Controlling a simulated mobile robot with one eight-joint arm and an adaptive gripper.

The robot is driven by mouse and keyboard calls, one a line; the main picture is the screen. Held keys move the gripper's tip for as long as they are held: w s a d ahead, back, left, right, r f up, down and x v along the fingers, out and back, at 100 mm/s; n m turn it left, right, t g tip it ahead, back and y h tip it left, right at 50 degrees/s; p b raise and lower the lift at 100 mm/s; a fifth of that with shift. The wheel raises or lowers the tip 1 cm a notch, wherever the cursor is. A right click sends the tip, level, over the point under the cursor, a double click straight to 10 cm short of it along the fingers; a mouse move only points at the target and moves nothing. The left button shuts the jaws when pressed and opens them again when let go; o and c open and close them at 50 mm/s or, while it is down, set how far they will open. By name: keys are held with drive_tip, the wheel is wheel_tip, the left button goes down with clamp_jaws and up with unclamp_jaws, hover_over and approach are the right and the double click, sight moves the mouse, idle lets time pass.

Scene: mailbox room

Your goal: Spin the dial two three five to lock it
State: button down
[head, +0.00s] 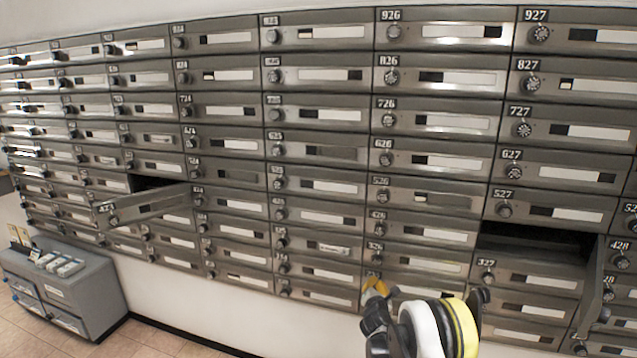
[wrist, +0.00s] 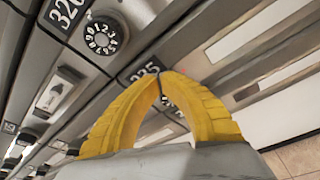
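My gripper (head: 376,287) has yellow fingers and sits at the bottom row of mailboxes, low in the middle right of the head view. In the wrist view its fingertips (wrist: 159,80) come together in an arch, with only a narrow dark slit between them. Just behind the tips is a small dark dial (wrist: 166,102), mostly covered by the right finger, so its digits cannot be read. The label plate (wrist: 143,70) beside it seems to read 235, though it is partly covered. No grip on the dial shows.
A numbered dial (wrist: 104,35) on the neighbouring mailbox shows clearly. In the head view, one mailbox door (head: 143,205) stands open at left and another (head: 591,290) at lower right. A grey cabinet (head: 75,285) stands on the floor at lower left.

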drive_tip(key=shift+s+d+f, duration=0.1)
drive_tip(key=shift+d+f, duration=0.05)
drive_tip(key=shift+d, duration=0.1)
idle(0.3)
drive_tip(key=shift+s+d+f, duration=0.25)
drive_tip(key=shift+d+f, duration=0.2)
drive_tip(key=shift+d, duration=0.25)
drive_tip(key=shift+d+f, duration=0.15)
drive_tip(key=shift+d, duration=0.1)
idle(0.4)
drive_tip(key=f+v, duration=0.1)
drive_tip(key=v, duration=0.5)
drive_tip(key=shift+r, duration=0.1)
drive_tip(key=shift+a, duration=0.3)
